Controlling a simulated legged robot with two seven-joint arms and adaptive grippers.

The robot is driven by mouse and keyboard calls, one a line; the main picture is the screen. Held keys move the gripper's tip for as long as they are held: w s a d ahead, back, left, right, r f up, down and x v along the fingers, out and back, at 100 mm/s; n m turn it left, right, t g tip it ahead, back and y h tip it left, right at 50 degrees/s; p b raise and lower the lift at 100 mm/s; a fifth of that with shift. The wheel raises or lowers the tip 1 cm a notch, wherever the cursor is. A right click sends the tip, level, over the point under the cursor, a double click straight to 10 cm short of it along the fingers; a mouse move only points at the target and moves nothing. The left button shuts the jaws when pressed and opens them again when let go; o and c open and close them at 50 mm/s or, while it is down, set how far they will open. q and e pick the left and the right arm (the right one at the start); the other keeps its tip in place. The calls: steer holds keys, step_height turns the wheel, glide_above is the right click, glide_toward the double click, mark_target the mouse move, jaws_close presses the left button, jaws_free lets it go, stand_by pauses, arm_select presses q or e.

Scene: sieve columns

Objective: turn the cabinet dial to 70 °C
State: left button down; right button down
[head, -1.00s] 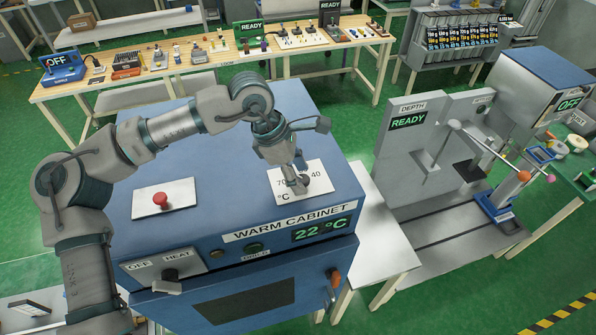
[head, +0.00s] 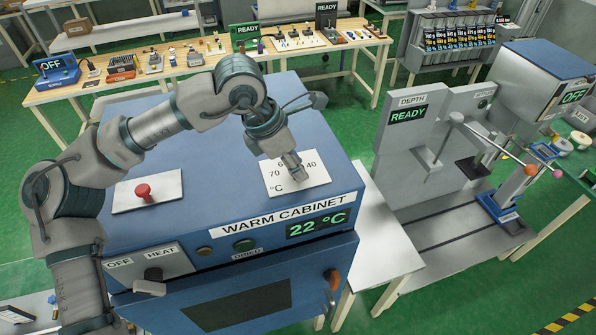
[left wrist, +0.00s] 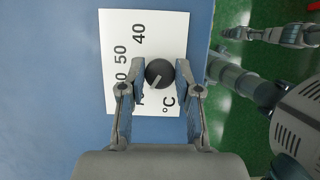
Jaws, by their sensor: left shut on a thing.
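The warm cabinet (head: 210,215) is a blue box with a display (head: 318,226) that reads 22 °C. On its top lies a white dial plate (head: 318,175) marked 40, 50, 60, 70 and °C; in the head view the 50 is hidden by my arm. The dark round dial knob (left wrist: 160,73) has a light pointer line and sits on the plate in the left wrist view. My left gripper (left wrist: 160,82) is shut on the knob, one finger on each side; it also shows in the head view (head: 296,172). My right gripper is not in view.
A red button (head: 143,191) on a white plate stands on the cabinet top at the left. An OFF/HEAT switch (head: 150,287) is on the front. A white side table (head: 385,250) and a grey DEPTH station (head: 425,150) stand to the right.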

arm_select(q)
steer(key=c, duration=1)
jaws_free()
steer(key=shift+a, duration=0.1)
steer(key=shift+o, duration=1)
steer(key=shift+a, duration=0.2)
steer(key=v, duration=1.2)
